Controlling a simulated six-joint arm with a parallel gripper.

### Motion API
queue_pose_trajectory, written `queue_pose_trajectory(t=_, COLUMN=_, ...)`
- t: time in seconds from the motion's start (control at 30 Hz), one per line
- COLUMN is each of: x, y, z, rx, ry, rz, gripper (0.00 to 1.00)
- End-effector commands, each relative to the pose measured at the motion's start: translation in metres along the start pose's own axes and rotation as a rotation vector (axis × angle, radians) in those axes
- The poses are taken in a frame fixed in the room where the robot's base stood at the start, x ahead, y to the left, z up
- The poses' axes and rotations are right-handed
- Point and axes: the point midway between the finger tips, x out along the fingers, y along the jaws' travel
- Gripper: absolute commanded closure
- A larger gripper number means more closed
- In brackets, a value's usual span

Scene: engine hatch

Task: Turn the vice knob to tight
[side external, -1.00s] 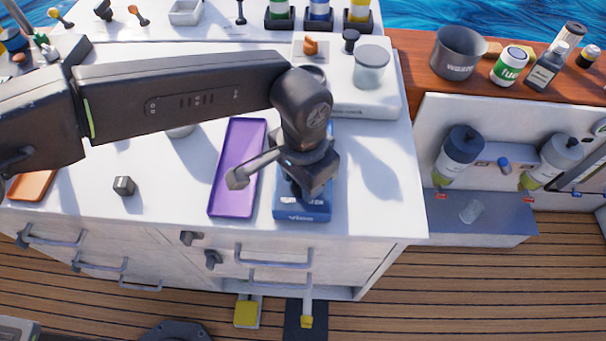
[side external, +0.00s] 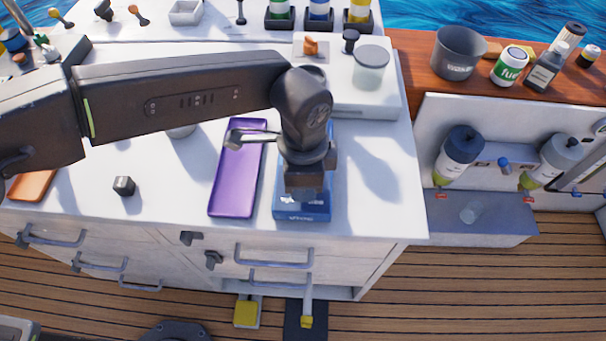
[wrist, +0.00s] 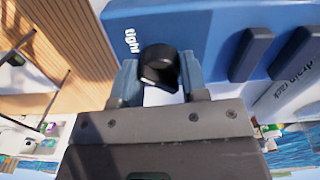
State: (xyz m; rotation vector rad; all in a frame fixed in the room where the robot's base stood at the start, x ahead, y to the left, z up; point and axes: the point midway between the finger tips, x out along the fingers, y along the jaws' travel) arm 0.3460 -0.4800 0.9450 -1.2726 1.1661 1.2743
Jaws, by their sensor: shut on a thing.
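The blue vice (side external: 302,210) stands on the white counter near its front edge, mostly hidden under my arm's end in the side view. In the wrist view its blue body (wrist: 200,22) fills the top, with the white word "tight" printed beside the black knob (wrist: 159,62). My gripper (wrist: 158,82) has its two fingers on either side of the knob and is shut on it. In the side view my gripper (side external: 304,190) points down over the vice, and its fingertips are hard to make out. The knob's exact pointing direction is unclear.
A purple tray (side external: 238,170) lies just left of the vice. A small dark cube (side external: 124,186) sits further left on open counter. Behind is a white unit (side external: 385,103) with an orange knob and a jar (side external: 370,68). The counter's front edge is close.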

Motion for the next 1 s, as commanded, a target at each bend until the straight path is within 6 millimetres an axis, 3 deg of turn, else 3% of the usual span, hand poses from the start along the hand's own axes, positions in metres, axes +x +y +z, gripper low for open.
queue_pose_trajectory(t=0.5, x=-0.0018, y=-0.0004, z=-0.0010, rx=0.019, ry=0.005, rz=-0.003, gripper=0.83)
queue_pose_trajectory(t=0.53, x=-0.0018, y=-0.0004, z=-0.0010, rx=0.019, ry=0.005, rz=-0.003, gripper=0.58)
queue_pose_trajectory(t=0.6, x=-0.0016, y=-0.0004, z=-0.0009, rx=0.019, ry=0.005, rz=-0.002, gripper=0.51)
queue_pose_trajectory(t=0.8, x=-0.0008, y=-0.0001, z=-0.0005, rx=0.018, ry=0.002, rz=-0.001, gripper=0.34)
queue_pose_trajectory(t=1.0, x=-0.0007, y=-0.0001, z=-0.0003, rx=0.018, ry=0.001, rz=-0.001, gripper=0.34)
